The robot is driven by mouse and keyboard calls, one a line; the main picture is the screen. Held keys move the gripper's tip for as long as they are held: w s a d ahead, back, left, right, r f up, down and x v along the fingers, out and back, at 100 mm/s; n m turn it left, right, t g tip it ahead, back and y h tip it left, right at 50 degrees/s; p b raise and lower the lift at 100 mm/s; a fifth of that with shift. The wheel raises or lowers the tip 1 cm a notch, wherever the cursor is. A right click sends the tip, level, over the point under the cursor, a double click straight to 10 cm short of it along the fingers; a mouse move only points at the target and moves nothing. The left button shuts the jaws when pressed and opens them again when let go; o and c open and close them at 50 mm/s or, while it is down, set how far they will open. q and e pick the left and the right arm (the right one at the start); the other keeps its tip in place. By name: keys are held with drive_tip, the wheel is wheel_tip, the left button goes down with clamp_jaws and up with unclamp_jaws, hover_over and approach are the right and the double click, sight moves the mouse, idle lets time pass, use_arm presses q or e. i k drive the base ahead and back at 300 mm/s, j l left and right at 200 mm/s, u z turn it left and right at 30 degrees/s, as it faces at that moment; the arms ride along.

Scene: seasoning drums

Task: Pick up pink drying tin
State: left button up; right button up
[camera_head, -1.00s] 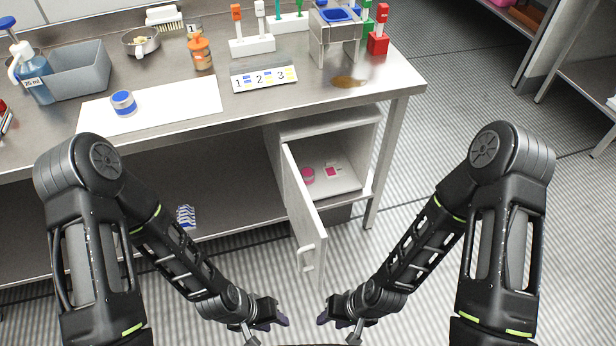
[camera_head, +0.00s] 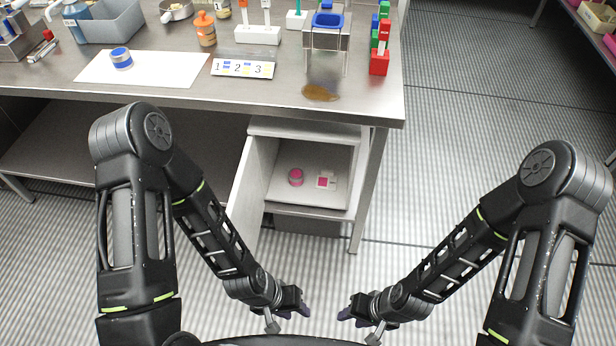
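A small round pink-topped tin (camera_head: 296,177) stands inside the open white cabinet (camera_head: 330,202) under the steel table. A small white item with a pink patch (camera_head: 326,180) lies just to its right. The cabinet door (camera_head: 252,180) stands open to the left. My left gripper (camera_head: 306,309) is in front of and below the cabinet, apart from the tin. My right gripper (camera_head: 345,311) is to its right, also apart from everything. Both gripper tips are small and dark, so their opening does not show clearly.
The steel table (camera_head: 180,98) carries a blue-and-white tin (camera_head: 121,58) on a white mat (camera_head: 90,72), an orange-capped bottle (camera_head: 205,30), a number card (camera_head: 243,68) and a brown spill (camera_head: 320,92). The floor right of the table (camera_head: 450,150) is clear.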

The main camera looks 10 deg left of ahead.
sight(295, 175)
drive_tip(key=i+l+u, duration=0.15)
drive_tip(key=l, duration=0.2)
drive_tip(key=i+l+u, duration=0.1)
drive_tip(key=l, duration=0.25)
drive_tip(key=i+l+u, duration=0.15)
drive_tip(key=l, duration=0.25)
drive_tip(key=i+l+u, duration=0.15)
drive_tip(key=l, duration=0.25)
drive_tip(key=i+l, duration=0.25)
drive_tip(key=i, duration=0.5)
